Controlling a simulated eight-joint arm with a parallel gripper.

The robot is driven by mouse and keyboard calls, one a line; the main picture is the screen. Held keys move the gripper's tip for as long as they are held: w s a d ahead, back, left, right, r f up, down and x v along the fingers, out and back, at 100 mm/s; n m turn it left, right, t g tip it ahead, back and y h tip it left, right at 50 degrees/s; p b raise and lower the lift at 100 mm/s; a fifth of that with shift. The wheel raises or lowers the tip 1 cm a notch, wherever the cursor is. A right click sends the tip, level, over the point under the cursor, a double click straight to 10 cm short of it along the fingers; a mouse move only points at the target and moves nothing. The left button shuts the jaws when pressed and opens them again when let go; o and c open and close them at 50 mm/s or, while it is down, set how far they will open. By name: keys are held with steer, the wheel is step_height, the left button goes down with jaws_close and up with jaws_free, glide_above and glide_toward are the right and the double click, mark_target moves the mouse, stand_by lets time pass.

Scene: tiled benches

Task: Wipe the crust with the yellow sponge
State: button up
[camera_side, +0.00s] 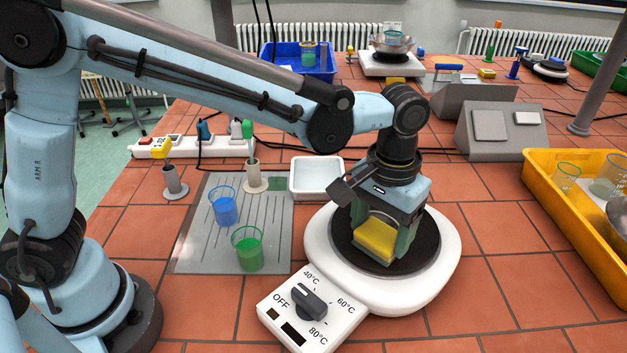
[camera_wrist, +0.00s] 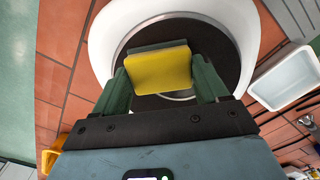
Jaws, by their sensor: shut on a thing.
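My gripper (camera_side: 380,243) is over the dark round plate of the white hotplate (camera_side: 447,262), pointing down. It is shut on the yellow sponge (camera_side: 375,238), with a green finger on either side of it. In the wrist view the sponge (camera_wrist: 158,70) sits between the fingers, above the dark plate (camera_wrist: 222,52). A grey layer shows along one edge of the sponge. I cannot tell whether the sponge touches the plate. A pale curved line shows on the plate beside the sponge in the wrist view; I cannot make out the crust clearly.
A white dish (camera_side: 316,190) stands behind the hotplate. A grey mat (camera_side: 196,248) to the left holds a blue beaker (camera_side: 223,207) and a green beaker (camera_side: 247,250). A yellow tray (camera_side: 545,192) with glassware is at the right. Tiles between hotplate and tray are clear.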

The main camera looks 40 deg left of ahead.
steer(key=shift+s+d, duration=0.35)
steer(key=shift+s, duration=0.05)
steer(key=shift+w+a+f, duration=0.1)
steer(key=shift+w+a, duration=2.7)
steer(key=shift+w+d, duration=0.1)
steer(key=shift+w, duration=0.4)
steer(key=shift+s+d, duration=0.55)
steer(key=shift+s, duration=0.05)
steer(key=shift+s+d, duration=2.45)
steer(key=shift+w+a, duration=3.05)
steer(key=shift+a, duration=0.05)
step_height(320, 180, up, 8)
